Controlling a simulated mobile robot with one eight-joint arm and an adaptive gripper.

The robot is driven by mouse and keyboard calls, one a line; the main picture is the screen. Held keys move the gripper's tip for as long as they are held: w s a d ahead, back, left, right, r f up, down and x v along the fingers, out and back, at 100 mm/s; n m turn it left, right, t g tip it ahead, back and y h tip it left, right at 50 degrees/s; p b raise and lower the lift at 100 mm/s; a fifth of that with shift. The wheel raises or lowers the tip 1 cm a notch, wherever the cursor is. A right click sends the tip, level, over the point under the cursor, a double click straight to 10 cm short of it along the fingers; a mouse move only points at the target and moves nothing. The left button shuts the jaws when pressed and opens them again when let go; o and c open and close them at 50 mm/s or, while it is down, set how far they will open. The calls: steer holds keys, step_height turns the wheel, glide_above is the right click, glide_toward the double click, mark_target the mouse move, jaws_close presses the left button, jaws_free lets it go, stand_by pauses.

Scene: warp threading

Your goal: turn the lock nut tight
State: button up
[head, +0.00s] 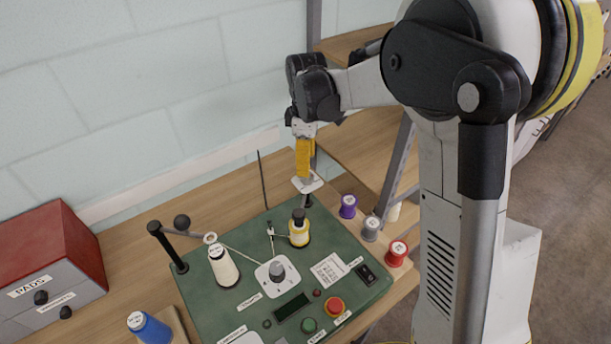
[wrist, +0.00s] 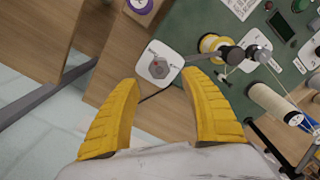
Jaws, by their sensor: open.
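The lock nut (wrist: 157,69) is a grey hexagonal piece on a small white plate (wrist: 154,52) with printed marks, at the corner of the green panel in the wrist view. In the head view the white plate (head: 312,185) shows below my gripper (head: 303,174), and the nut itself is hidden or too small to tell. My gripper's two yellow fingers (wrist: 160,79) are apart in the wrist view, with the nut in line with the gap between their tips. The gripper points down above the plate. I cannot tell how much height is between tips and nut, and nothing is held.
A red cabinet (head: 45,243) is far left.

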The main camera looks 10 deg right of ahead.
step_height(320, 180, down, 6)
steer(key=shift+r+b, duration=0.1)
steer(key=shift+b, duration=0.35)
jaws_close()
